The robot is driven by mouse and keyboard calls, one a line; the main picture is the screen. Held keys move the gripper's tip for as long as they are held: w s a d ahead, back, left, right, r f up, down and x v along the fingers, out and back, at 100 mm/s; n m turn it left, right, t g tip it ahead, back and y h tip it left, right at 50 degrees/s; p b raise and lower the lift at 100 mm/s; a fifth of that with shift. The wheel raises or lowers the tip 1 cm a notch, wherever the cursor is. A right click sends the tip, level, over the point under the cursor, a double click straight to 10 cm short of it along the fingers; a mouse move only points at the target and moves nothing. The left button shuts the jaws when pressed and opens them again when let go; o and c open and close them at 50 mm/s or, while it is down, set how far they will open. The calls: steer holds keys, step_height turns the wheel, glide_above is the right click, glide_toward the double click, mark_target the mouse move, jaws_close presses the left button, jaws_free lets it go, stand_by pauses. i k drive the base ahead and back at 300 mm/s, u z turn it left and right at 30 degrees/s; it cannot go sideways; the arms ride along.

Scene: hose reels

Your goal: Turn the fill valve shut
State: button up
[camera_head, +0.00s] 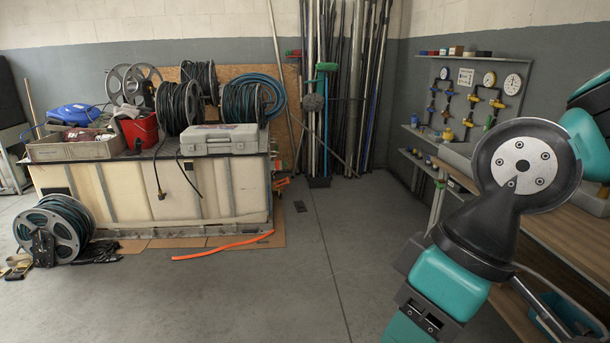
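A grey wall panel (460,73) at the right holds brass pipework with several small valves. Blue and yellow valve parts show on the left pipe run (433,92) and on the right pipe run (474,98). A yellow fitting (448,134) sits lower on the panel. They are small and far, so I cannot tell which one is the fill valve or how its handle is turned. My teal and black arm fills the right foreground, to the right of and below the panel. My gripper is not visible in this view.
A workbench (567,238) runs along the right wall, partly behind my arm. A large pale tank (110,195) bearing hose reels, a red bucket (139,130) and a grey case (222,140) stands left. An orange hose (220,248) lies on the floor.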

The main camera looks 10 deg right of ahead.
mark_target(488, 122)
steer(key=z, duration=0.25)
steer(key=i, duration=2.05)
steer(key=z, duration=1.05)
steer(key=i, duration=1.15)
steer(key=z, duration=0.05)
steer(key=k, duration=0.45)
steer(key=u, duration=1.4)
steer(key=i, duration=2.75)
steer(key=z, duration=1.8)
steer(key=i, duration=0.9)
steer(key=z, duration=0.8)
